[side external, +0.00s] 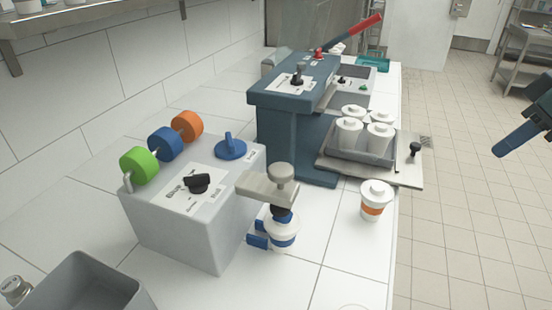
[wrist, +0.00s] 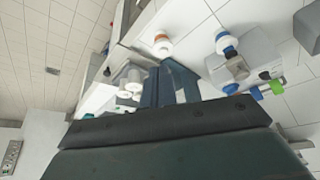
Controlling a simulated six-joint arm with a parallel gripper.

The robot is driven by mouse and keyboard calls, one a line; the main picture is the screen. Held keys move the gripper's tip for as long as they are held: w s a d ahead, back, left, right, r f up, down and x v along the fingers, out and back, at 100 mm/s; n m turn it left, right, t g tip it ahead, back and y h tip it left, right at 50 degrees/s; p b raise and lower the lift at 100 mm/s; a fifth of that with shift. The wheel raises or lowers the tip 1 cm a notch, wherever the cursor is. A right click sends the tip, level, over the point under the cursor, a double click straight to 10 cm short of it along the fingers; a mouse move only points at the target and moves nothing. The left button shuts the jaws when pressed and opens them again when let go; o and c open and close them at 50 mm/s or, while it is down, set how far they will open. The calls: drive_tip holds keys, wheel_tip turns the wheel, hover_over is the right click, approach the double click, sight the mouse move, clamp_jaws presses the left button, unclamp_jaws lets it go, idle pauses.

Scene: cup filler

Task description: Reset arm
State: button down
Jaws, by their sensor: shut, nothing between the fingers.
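My gripper (side external: 503,150) is at the right edge of the side external view, raised over the floor beside the counter and apart from everything. Most of my arm is out of the picture. A white lidded cup with a blue band (side external: 281,233) stands upright under the nozzle of the grey filler box (side external: 175,235). A white lidded cup with an orange band (side external: 375,202) stands on the counter near its right edge. Both cups show in the wrist view too, the orange-banded one (wrist: 162,45) and the blue-banded one (wrist: 227,42).
A dark blue machine (side external: 280,122) with a red lever (side external: 355,32) stands at the back. A tray (side external: 345,152) beside it holds several white cups. A grey bin (side external: 85,285) is at the front left. The floor (side external: 460,220) right of the counter is clear.

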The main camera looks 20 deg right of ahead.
drive_tip(key=s+d+f+m, duration=0.1)
drive_tip(key=s+d+f, duration=0.2)
drive_tip(key=s, duration=0.3)
drive_tip(key=shift+s+d+f+m+t+h, duration=0.15)
drive_tip(key=shift+s+f+m+t+h, duration=0.2)
drive_tip(key=shift+f, duration=0.3)
